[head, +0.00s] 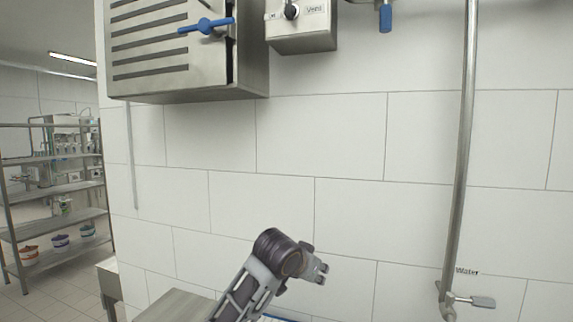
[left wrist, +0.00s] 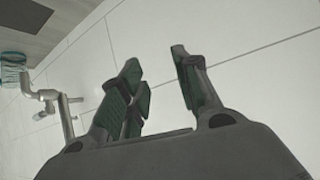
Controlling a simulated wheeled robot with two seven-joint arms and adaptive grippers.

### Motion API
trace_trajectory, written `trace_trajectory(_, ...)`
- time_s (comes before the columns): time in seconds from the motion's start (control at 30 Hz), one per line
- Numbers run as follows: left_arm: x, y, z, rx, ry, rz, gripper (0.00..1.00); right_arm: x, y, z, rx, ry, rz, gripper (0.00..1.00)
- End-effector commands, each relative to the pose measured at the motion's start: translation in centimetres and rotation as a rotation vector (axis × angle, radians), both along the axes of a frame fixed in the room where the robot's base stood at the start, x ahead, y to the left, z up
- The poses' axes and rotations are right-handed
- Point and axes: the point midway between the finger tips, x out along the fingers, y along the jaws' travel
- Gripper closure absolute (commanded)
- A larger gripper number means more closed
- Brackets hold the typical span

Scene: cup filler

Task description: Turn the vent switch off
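The vent switch is a dark round knob (head: 291,11) on a grey metal box (head: 305,38) labelled "Vent", high on the tiled wall in the head view. The top of the box is cut off by the frame. Which setting the knob points to is too small to tell. My left gripper (head: 320,271) is well below the box, in front of the wall, and touches nothing. In the left wrist view its fingers (left wrist: 158,68) are apart with nothing between them. The switch does not show in the left wrist view. My right gripper is not in view.
A slatted metal cabinet (head: 180,50) with a blue handle (head: 206,26) hangs left of the vent box. A blue-handled valve (head: 386,18) is to its right. A vertical pipe (head: 462,150) runs down to a valve labelled "Water" (head: 482,301). The wall between is bare.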

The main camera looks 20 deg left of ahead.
Motion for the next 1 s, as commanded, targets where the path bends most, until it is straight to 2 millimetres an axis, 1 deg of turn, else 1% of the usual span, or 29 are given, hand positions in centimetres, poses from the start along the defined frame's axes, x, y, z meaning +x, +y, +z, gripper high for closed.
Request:
trace_trajectory(0.03, 0.4, 0.0, 1.3, 0.001, -0.015, 0.001, 0.68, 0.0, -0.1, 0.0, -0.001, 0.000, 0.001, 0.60)
trace_trajectory(0.37, 2.3, -0.4, 8.4, 0.005, -0.087, 0.005, 0.68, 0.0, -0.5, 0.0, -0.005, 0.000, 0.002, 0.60)
trace_trajectory(0.5, 2.8, -0.5, 11.6, 0.007, -0.118, 0.010, 0.68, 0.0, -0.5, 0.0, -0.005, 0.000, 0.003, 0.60)
trace_trajectory(0.77, 3.4, -0.4, 17.5, 0.007, -0.174, 0.022, 0.68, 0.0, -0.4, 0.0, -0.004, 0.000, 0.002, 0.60)
trace_trajectory(1.0, 3.4, -0.2, 23.1, 0.005, -0.227, 0.038, 0.68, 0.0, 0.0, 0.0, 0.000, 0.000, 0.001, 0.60)
